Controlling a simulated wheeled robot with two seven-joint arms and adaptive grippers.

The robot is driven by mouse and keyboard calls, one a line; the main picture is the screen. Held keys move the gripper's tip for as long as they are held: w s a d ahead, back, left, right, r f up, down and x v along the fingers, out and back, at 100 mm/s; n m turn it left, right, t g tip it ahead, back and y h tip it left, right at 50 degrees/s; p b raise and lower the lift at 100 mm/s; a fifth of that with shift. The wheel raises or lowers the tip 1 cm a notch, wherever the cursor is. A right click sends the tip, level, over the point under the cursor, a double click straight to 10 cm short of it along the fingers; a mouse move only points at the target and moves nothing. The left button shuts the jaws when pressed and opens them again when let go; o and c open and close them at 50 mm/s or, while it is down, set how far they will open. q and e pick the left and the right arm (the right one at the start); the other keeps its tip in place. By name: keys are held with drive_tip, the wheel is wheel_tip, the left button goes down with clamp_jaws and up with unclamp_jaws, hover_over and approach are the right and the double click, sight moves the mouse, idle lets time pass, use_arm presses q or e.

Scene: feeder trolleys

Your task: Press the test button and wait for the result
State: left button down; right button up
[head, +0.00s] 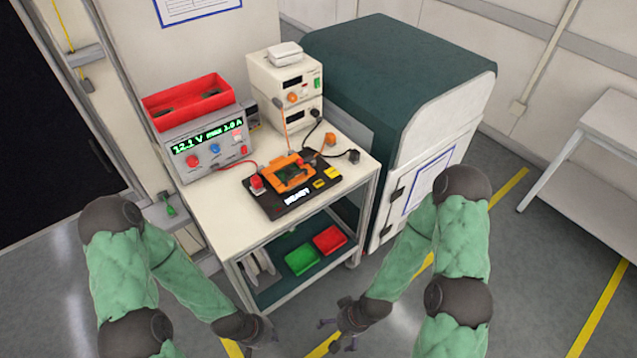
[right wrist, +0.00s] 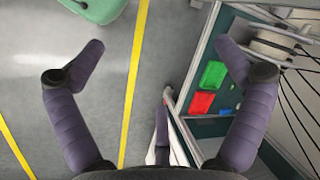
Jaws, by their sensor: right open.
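The test fixture (head: 274,204) is a black base on the trolley top, with an orange nest (head: 273,173) holding a green board. A red button (head: 257,182) stands at its left corner. White lettering on its front seems to read READY. My left gripper (head: 268,338) is low in front of the trolley, small and dark; its jaw state is unclear. My right gripper (head: 337,336) is open and empty, also low in front of the trolley and apart from the fixture. Its spread purple fingers frame bare floor in the right wrist view (right wrist: 178,62).
A power supply (head: 192,163) showing 12.1 V carries a red bin (head: 187,104). Stacked instruments (head: 262,78) stand behind the fixture, with cables around it. Green (head: 302,260) and red (head: 330,239) trays lie on the lower shelf. A green-topped cabinet (head: 390,62) stands right of the trolley.

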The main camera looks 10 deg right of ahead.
drive_tip(key=shift+w, duration=0.25)
drive_tip(key=c, duration=0.8)
drive_tip(key=w+t, duration=0.1)
drive_tip(key=w, duration=0.1)
drive_tip(key=w+r, duration=0.1)
drive_tip(key=w, duration=0.2)
drive_tip(key=w+d+n+t, duration=0.1)
drive_tip(key=w, duration=0.1)
drive_tip(key=shift+w+d+r+t+b, duration=0.1)
drive_tip(key=shift+w+r+t+b, duration=0.1)
drive_tip(key=shift+r+t+b, duration=0.15)
clamp_jaws()
drive_tip(key=w+d+r+n+t+y+b, duration=0.15)
drive_tip(key=w+r+t, duration=0.25)
drive_tip(key=w+r, duration=0.4)
drive_tip(key=w+d+r+n+t, duration=0.1)
drive_tip(key=w+r+n+t, duration=0.2)
drive_tip(key=w+r, duration=0.55)
drive_tip(key=w+r+n+t+y, duration=0.2)
drive_tip(key=w+r+n+t, duration=0.1)
drive_tip(key=w+r, duration=0.4)
wheel_tip(320, 180, up, 2)
drive_tip(key=shift+d+r, duration=0.1)
drive_tip(key=shift+d, duration=0.35)
